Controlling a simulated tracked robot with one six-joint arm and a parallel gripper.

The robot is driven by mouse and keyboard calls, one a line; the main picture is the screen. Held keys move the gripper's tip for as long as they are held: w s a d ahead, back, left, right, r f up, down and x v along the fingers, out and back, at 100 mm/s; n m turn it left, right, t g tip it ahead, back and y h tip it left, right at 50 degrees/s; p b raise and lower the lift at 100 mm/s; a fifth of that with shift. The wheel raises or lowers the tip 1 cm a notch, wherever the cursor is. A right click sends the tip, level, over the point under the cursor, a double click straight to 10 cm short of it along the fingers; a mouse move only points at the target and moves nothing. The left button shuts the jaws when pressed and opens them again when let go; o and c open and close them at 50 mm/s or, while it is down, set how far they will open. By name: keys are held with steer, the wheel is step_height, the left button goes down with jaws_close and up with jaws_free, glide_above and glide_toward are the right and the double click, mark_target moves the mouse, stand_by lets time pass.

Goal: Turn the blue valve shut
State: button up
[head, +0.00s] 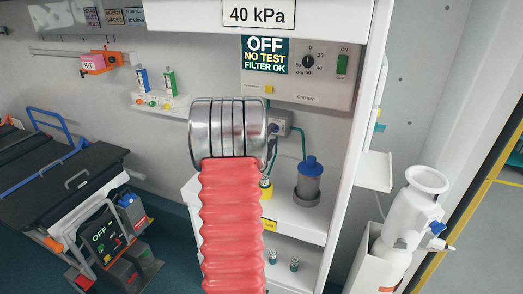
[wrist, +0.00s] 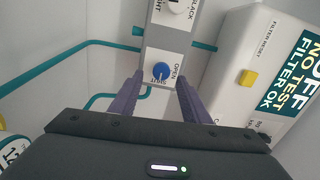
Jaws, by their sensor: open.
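A round blue valve (wrist: 161,71) is set on a grey-white panel in the wrist view. The fingertips point at the panel, just below and to either side of the valve in the picture. Whether they touch anything cannot be told.
Teal pipes (wrist: 100,43) run along the wall left of the panel. A white box with a yellow button (wrist: 248,78) stands close on the right. In the head view, a blue-capped canister (head: 309,183) is on a shelf and a white tank (head: 410,213) stands at right.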

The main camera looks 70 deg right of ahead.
steer(key=a, duration=1.1)
steer(key=shift+w, duration=0.45)
